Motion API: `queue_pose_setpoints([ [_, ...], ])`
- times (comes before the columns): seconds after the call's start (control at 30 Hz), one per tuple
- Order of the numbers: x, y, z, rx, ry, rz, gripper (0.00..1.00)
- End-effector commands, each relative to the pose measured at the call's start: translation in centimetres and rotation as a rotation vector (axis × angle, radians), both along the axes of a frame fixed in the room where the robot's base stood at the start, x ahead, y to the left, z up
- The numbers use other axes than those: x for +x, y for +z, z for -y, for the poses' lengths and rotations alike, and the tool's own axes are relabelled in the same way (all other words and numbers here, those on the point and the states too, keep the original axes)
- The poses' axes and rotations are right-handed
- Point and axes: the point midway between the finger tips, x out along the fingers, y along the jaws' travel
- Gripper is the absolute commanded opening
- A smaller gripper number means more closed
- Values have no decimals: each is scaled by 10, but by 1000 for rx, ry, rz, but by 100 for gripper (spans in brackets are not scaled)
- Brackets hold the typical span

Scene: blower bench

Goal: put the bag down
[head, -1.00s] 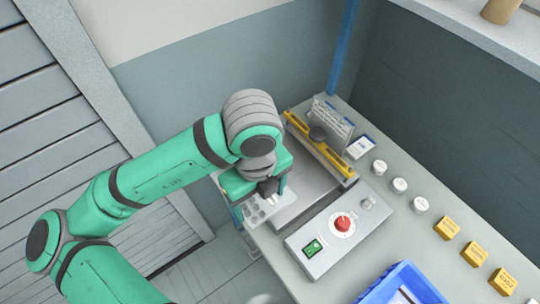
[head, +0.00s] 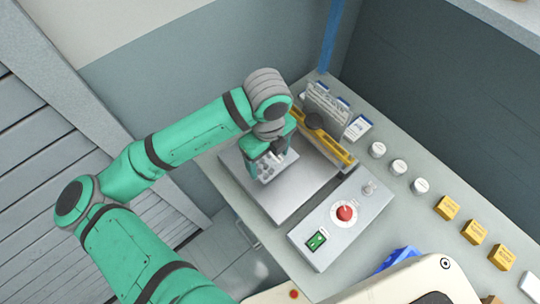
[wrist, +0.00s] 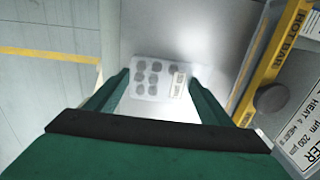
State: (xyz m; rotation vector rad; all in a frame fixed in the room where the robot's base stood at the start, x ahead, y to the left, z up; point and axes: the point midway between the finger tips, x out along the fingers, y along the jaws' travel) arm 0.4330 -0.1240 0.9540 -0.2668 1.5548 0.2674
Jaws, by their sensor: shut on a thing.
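The bag (head: 267,175) is a small pale pouch with several round grey spots and a label. It also shows in the wrist view (wrist: 158,76), with the label at its right side. My gripper (head: 272,157) is shut on the bag, pointing down at its near end. The bag is over the flat grey plate (head: 290,205) of the sealer, left of the yellow hot bar (head: 332,141). I cannot tell whether the bag touches the plate. In the wrist view the green fingers hide part of the bag's near edge.
The control box (head: 325,242) with a red knob and green switch stands right of the plate. White jars (head: 398,167) and yellow blocks (head: 474,231) line the bench's right side. A blue bin (head: 396,258) is partly hidden at the lower right. Cards (head: 328,108) stand behind the hot bar.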

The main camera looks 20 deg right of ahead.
Motion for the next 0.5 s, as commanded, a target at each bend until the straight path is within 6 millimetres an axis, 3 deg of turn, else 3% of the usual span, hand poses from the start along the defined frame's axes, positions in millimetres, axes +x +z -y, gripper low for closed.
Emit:
queue_pose_setpoints([
  [0.17,3,-8,2,1,4,1,47],
  [0.5,5,-43,3,0,8,0,47],
])
